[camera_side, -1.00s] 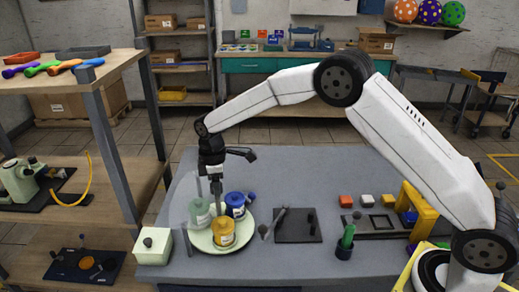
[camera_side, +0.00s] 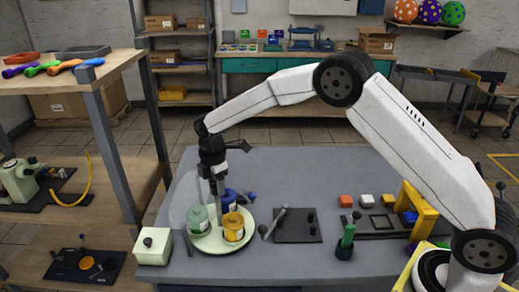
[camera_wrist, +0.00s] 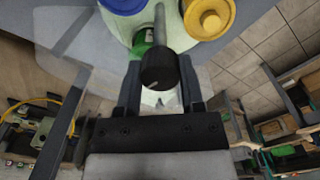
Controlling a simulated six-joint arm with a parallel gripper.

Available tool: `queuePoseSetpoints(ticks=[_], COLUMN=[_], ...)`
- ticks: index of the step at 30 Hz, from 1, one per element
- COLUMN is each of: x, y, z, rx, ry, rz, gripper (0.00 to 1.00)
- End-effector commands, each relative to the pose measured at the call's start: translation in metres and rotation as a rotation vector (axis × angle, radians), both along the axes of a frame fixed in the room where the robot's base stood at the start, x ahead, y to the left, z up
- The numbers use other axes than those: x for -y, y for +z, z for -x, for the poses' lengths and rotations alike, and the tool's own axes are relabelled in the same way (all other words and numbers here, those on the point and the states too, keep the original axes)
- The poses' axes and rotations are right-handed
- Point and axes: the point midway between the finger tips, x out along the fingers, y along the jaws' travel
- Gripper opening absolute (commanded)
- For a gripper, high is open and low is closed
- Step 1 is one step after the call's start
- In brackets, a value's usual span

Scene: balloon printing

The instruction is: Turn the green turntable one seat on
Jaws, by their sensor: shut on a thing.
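The pale green turntable (camera_side: 208,248) is a round disc on the grey bench. It carries a green jar (camera_side: 197,220) at the left, a yellow jar (camera_side: 233,230) at the front right and a blue jar (camera_side: 229,202) at the back. My gripper (camera_side: 217,189) points down above the back of the turntable. In the wrist view my gripper (camera_wrist: 160,98) is shut on a grey post with a dark round knob (camera_wrist: 159,68), between its fingers. The post's foot is hidden. The wrist view also shows parts of the blue jar (camera_wrist: 123,5), yellow jar (camera_wrist: 208,16) and green jar (camera_wrist: 142,42).
A pale box with a knob (camera_side: 153,247) stands close left of the turntable. A dark plate with upright parts (camera_side: 297,228) lies to the right. A green tool in a dark holder (camera_side: 346,240) stands further right.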

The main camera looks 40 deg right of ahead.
Motion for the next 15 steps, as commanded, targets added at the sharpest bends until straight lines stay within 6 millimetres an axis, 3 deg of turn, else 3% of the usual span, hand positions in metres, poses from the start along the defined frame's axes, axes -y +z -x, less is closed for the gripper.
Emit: queuePoseSetpoints(ticks=[15], x=[-0.0003], y=[0.0010], z=[-0.0007], rx=[0.002], ry=[0.257], rz=[-0.001], gripper=[0.00])
